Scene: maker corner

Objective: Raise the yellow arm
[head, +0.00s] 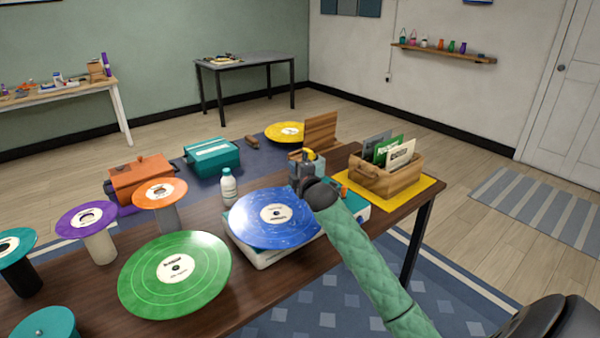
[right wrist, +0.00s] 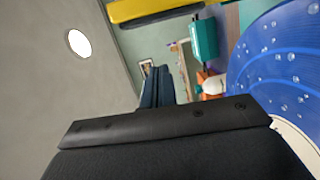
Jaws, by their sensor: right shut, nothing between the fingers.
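A turntable with a white and teal base (head: 268,252) stands on the wooden table and carries a blue record (head: 275,216). The record also fills the right side of the right wrist view (right wrist: 268,70). A yellow part, seemingly the yellow arm (head: 310,153), shows at the far edge of my right gripper (head: 303,170). A yellow bar with a dark underside (right wrist: 150,10) crosses the top of the right wrist view, beyond the fingers. My right gripper is shut and empty at the record's far right edge. It hides much of the arm; contact cannot be told. My left gripper is out of view.
A wooden crate of record sleeves (head: 388,180) stands on a yellow mat (head: 425,192) close right of my gripper. A white bottle (head: 228,186) stands behind the blue record. A green record (head: 175,272) and several discs on stands fill the left.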

